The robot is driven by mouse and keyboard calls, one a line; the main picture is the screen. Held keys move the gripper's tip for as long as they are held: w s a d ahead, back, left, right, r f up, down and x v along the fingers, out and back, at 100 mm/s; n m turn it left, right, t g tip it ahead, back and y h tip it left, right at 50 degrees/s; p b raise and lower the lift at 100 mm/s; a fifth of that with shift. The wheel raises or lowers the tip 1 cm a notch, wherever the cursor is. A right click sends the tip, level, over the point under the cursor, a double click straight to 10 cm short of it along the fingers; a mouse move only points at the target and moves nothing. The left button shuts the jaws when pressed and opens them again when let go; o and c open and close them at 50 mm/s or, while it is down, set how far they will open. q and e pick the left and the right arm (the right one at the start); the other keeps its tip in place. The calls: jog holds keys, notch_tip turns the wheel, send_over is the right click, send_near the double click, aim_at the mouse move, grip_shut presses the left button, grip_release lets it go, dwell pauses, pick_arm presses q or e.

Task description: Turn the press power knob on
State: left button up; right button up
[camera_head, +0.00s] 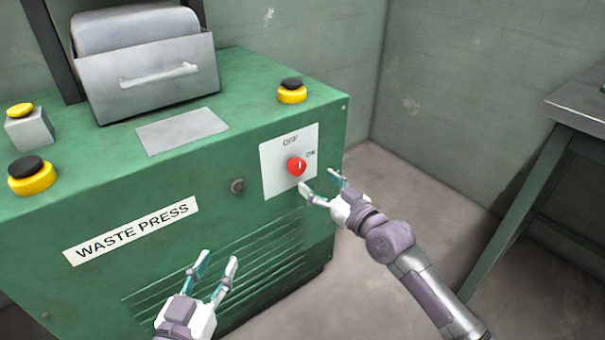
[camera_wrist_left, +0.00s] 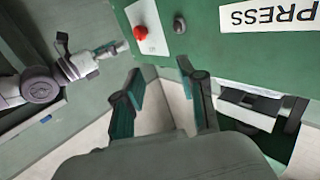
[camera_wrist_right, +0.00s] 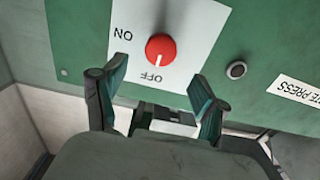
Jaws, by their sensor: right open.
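The red round power knob (camera_head: 297,166) sits on a white panel (camera_head: 273,172) on the front of the green waste press (camera_head: 235,215). It also shows in the right wrist view (camera_wrist_right: 160,47), where its white mark points toward the OFF label (camera_wrist_right: 152,77). The ON label (camera_wrist_right: 122,34) is to the side. My right gripper (camera_head: 320,180) is open and empty, just in front of the panel, slightly right of and below the knob. In its wrist view the knob appears between the fingers, apart from them. My left gripper (camera_head: 219,258) is open and empty before the press's lower vents.
A black-and-yellow button (camera_head: 291,91) stands on the press top; others are at the left. A small round dark fitting (camera_head: 237,186) is left of the panel. A table (camera_head: 560,130) stands at the right. The floor between is clear.

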aim_at(300, 168)
jog(key=b+x, duration=0.1)
jog(key=x, duration=0.4)
jog(key=shift+w+a, duration=0.25)
jog(key=shift+w, duration=0.1)
pick_arm(q)
notch_tip(300, 168, up, 8)
jog(key=s+t+h, duration=0.1)
jog(key=t+h, duration=0.1)
jog(key=t, duration=0.3)
jog(key=shift+s+d+b, duration=0.2)
jog(key=shift+d+b, duration=0.1)
jog(key=shift+d, duration=0.15)
pick_arm(e)
jog(key=shift+w+a, duration=0.25)
jog(key=shift+w, duration=0.05)
pick_arm(q)
jog(key=shift+f, duration=0.1)
pick_arm(e)
jog(key=c, duration=1.2)
jog(key=shift+o, duration=0.2)
